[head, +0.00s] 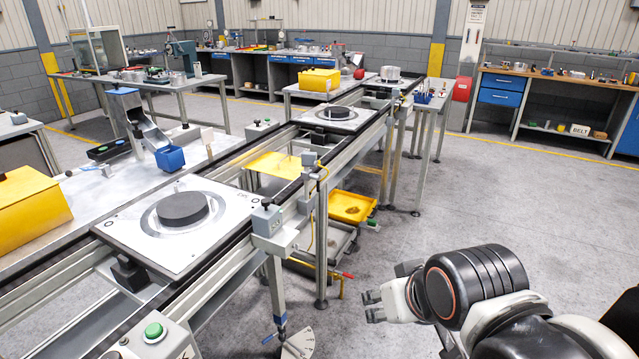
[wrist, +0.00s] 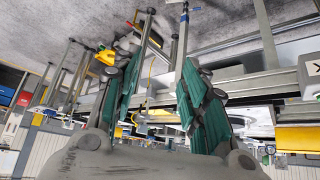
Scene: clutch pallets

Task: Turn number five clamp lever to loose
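Under the near part of the conveyor, a clamp lever (head: 280,334) hangs on a post beside a pale fan-shaped plate (head: 299,344). A second lever with a red tip (head: 347,275) sticks out lower on the frame behind it. I cannot read a number five on either, nor the plate's markings. My gripper (head: 372,306) is at the lower right in the head view, apart from both levers, with floor between. In the wrist view my gripper (wrist: 158,88) has its two green-padded fingers spread, with nothing between them.
The conveyor (head: 300,180) carries round dark discs on pallets (head: 120,230). Its legs and a yellow tray (head: 350,207) stand left of my arm. The floor (head: 500,200) in the middle right is clear.

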